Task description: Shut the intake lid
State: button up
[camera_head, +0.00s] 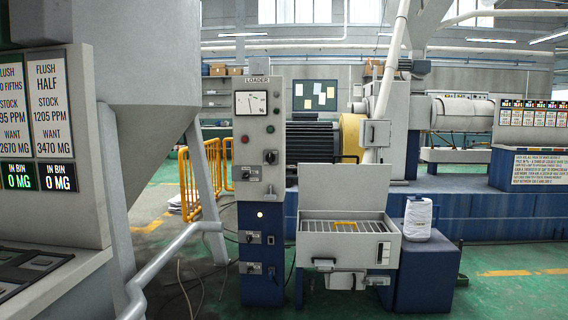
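The intake lid (343,186) is a flat grey panel in the middle of the camera_head view. It stands raised, close to upright, along the back of the grey intake box (318,250). A label and latch-like fittings are on the box's front. My gripper is not in view.
The loader panel (258,140) with gauge and switches stands left of the box. A grey pipe rail (165,255) and hopper stand left. Green floor is open at the lower right.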

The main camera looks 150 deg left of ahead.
aim_at(360, 187)
jog(key=u, duration=4.55)
jog(key=i+j, duration=0.1)
jog(key=i, duration=0.6)
jog(key=i+j+z, duration=0.1)
jog(key=i, duration=0.65)
